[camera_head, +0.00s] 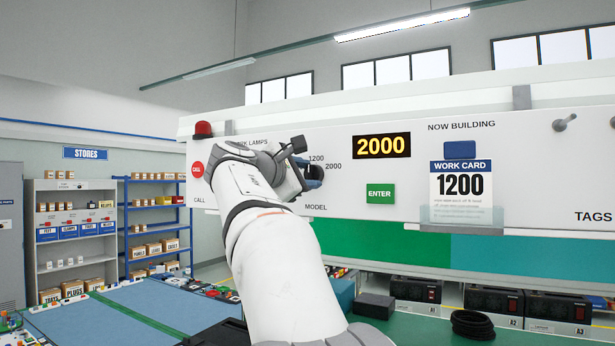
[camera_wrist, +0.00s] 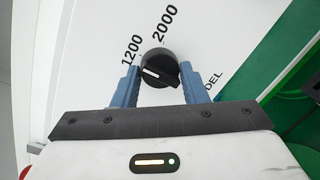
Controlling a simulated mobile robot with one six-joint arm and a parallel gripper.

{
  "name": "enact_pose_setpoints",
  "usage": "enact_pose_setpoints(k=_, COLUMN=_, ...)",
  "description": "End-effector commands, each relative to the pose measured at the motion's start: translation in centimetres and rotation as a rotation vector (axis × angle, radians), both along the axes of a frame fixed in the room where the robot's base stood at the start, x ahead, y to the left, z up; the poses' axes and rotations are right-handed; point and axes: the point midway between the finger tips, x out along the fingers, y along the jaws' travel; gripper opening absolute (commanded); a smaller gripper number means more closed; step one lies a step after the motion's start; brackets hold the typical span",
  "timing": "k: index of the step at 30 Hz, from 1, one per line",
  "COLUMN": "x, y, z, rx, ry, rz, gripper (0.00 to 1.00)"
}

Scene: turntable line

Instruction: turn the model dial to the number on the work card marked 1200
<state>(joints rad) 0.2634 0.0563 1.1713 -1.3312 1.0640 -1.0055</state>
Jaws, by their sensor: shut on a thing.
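The black model dial (camera_wrist: 158,64) is on the white panel, between the two blue fingers of my gripper (camera_wrist: 160,76), which is shut on it. Its white mark sits on the left part of the knob face, on the side of the printed 1200 (camera_wrist: 132,49); the printed 2000 (camera_wrist: 165,24) is above the knob. In the head view my gripper (camera_head: 312,178) is at the panel and mostly hides the dial. The yellow display (camera_head: 382,145) reads 2000. The work card (camera_head: 461,187) reads 1200.
A green ENTER button (camera_head: 380,194) is right of the dial, below the display. A red CALL button (camera_head: 197,169) and a red lamp (camera_head: 203,129) are on the panel's left. The card sits in a clear holder (camera_head: 462,222). Dark boxes (camera_head: 407,289) stand under the panel.

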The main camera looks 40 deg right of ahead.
Motion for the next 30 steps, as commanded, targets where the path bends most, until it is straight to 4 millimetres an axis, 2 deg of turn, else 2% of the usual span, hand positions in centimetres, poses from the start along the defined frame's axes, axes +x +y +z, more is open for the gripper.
enact_pose_setpoints(k=2, x=-0.1, y=0.1, z=0.5, rx=-0.007, ry=-0.004, rz=0.003, gripper=0.16)
enact_pose_setpoints(k=3, x=-0.1, y=0.1, z=0.5, rx=-0.007, ry=-0.004, rz=0.003, gripper=0.42)
enact_pose_setpoints(k=9, x=-0.1, y=0.1, z=0.3, rx=-0.005, ry=-0.002, rz=0.003, gripper=0.59)
enact_pose_setpoints(k=19, x=-0.1, y=0.6, z=0.1, rx=-0.003, ry=0.000, rz=0.002, gripper=0.60)
enact_pose_setpoints(k=30, x=-1.7, y=6.2, z=0.2, rx=-0.004, ry=-0.001, rz=0.005, gripper=0.60)
